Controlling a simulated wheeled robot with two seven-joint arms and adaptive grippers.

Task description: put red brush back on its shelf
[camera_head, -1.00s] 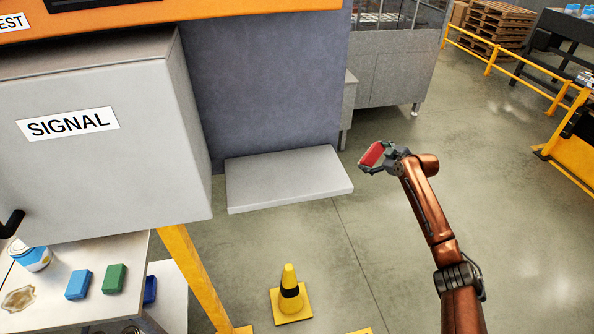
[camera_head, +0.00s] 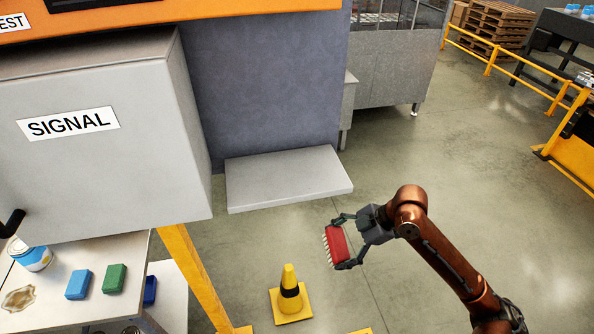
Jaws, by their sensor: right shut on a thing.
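The red brush (camera_head: 337,244) is a red block with pale bristles along its left side. My right gripper (camera_head: 340,243) is shut on it, one finger at its upper end and one at its lower end. In the picture it hangs between the grey step and the yellow cone. My left gripper is not in view. Which surface is the brush's shelf I cannot tell.
A grey SIGNAL box (camera_head: 90,140) stands at left above a pale table (camera_head: 55,310). On it are a blue block (camera_head: 79,284), a green block (camera_head: 115,278) and a can (camera_head: 32,256). A yellow cone (camera_head: 290,292) and a low grey step (camera_head: 288,180) are near the gripper. Open floor lies right.

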